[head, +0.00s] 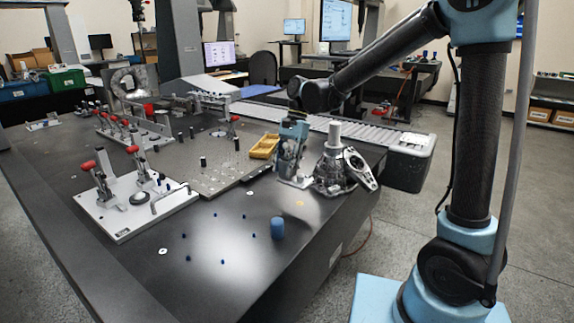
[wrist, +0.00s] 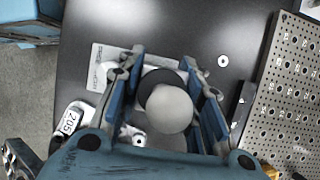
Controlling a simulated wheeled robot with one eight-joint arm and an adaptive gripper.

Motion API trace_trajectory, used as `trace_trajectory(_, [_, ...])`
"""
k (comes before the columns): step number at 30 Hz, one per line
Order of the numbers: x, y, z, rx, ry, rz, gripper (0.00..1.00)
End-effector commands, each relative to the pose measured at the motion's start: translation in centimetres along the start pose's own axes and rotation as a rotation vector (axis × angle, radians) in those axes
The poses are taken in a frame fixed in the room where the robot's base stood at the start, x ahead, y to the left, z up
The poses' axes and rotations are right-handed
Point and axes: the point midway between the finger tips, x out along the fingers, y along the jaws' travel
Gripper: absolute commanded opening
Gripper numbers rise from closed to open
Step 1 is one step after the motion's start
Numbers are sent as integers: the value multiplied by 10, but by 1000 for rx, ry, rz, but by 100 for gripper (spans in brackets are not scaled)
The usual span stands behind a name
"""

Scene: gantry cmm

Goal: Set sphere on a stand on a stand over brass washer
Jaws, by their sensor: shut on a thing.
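A grey sphere on a stand (wrist: 170,106) shows between my gripper's fingers in the wrist view, with a dark round part beside the ball. My gripper (wrist: 166,88) is shut on it, one blue finger on each side. In the head view my gripper (head: 292,165) points down beside the grey housing, and the sphere is hidden there. I cannot tell whether the stand touches the surface below. The brass washer (head: 299,204) lies flat on the dark table, in front of my gripper; I do not make it out in the wrist view.
A white printed plate (wrist: 104,62) lies under my gripper. The grey housing (head: 335,165) stands close to its right, a yellow tray (head: 264,146) behind left. A blue cylinder (head: 278,228) stands nearer the front. A pale washer (wrist: 223,60) lies on bare table.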

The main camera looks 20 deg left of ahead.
Motion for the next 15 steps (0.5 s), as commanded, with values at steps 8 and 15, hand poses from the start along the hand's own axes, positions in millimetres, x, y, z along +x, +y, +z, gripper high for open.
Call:
trace_trajectory(8, [14,0,-6,0,0,0,0])
trace_trajectory(15, [26,0,-11,0,0,0,0])
